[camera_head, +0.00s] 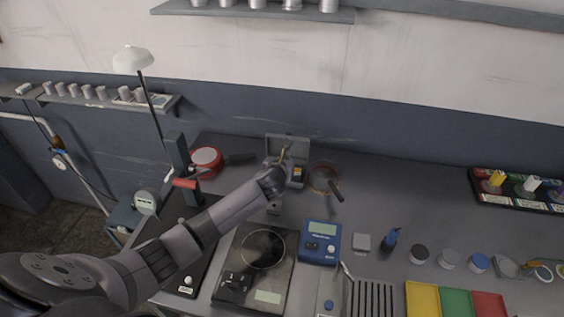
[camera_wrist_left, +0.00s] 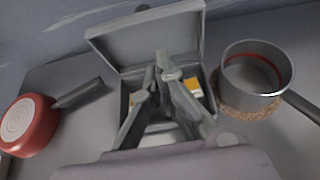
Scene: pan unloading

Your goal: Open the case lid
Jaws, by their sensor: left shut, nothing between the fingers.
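The grey case (camera_head: 299,172) stands near the back of the table with its lid (camera_head: 289,147) raised and tilted back. In the left wrist view the lid (camera_wrist_left: 150,38) stands up behind the case (camera_wrist_left: 126,101), and yellow and white items (camera_wrist_left: 194,88) show inside. My left gripper (camera_head: 284,149) is at the case, in front of the lid. In the left wrist view my left gripper (camera_wrist_left: 163,58) is shut and empty over the case opening, and its fingers hide part of the inside. Whether the fingertips touch the lid is unclear. My right gripper is not in view.
A red pan (camera_head: 206,161) lies left of the case. A saucepan (camera_wrist_left: 252,75) stands close on the right on a cork mat (camera_wrist_left: 229,109). A hot plate (camera_head: 287,250) and a blue device (camera_head: 320,242) stand in front.

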